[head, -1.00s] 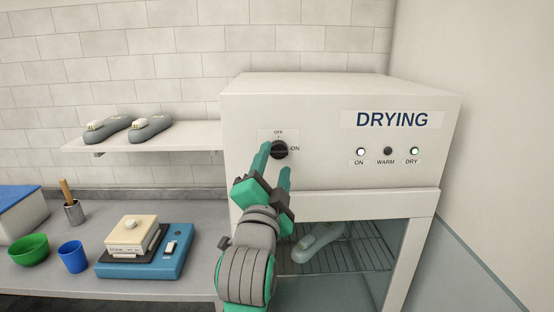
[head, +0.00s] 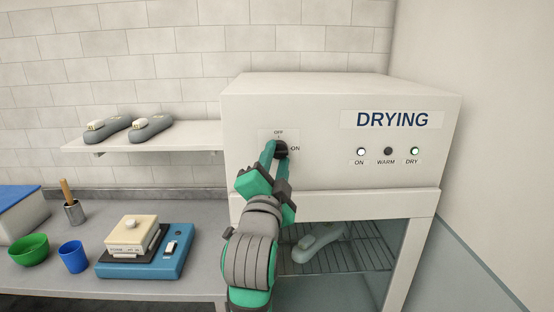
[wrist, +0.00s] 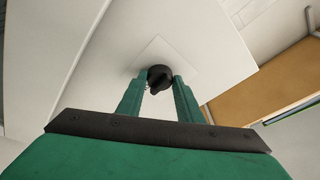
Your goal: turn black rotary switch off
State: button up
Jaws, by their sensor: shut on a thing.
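The black rotary switch (head: 282,149) is on the front of the white drying cabinet (head: 310,170), with OFF printed above it and ON to its right. My gripper (head: 276,150) is at the switch, its green fingers shut on it and partly hiding it in the head view. In the wrist view the switch (wrist: 160,77) sits between the two fingertips (wrist: 160,80), one on each side. The direction the switch points is hard to tell.
The ON lamp (head: 361,152) and DRY lamp (head: 415,152) look lit; the WARM lamp (head: 388,152) is dark. A shelf (head: 190,137) with two shoe forms is at left. A blue scale (head: 145,265), a green bowl (head: 28,250) and a blue cup (head: 73,257) stand on the counter.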

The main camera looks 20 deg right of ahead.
jog(key=shift+n, duration=0.5)
jog(key=n+y, duration=0.1)
jog(key=n, duration=0.1)
jog(key=n+t, duration=0.1)
jog(key=n, duration=0.2)
jog(key=shift+d+f+y, duration=0.2)
jog(key=shift+y, duration=0.2)
jog(key=n, duration=0.2)
jog(key=n+y, duration=0.1)
jog(key=n, duration=0.1)
jog(key=n+t+y, duration=0.1)
jog(key=n, duration=0.1)
jog(key=shift+s+d, duration=0.1)
jog(key=shift+d, duration=0.15)
jog(key=n+y, duration=0.1)
jog(key=n, duration=0.2)
jog(key=n+y, duration=0.1)
jog(key=n, duration=0.1)
jog(key=shift+s+d+n+y, duration=0.1)
jog(key=shift+d+n+y, duration=0.1)
jog(key=shift+n+y, duration=0.2)
jog(key=shift+r+n+y, duration=0.15)
jog(key=shift+n+y, duration=0.55)
jog(key=shift+n, duration=1.8)
jog(key=shift+d, duration=0.1)
jog(key=o, duration=1)
jog(key=shift+o, duration=0.2)
jog(key=shift+s, duration=0.1)
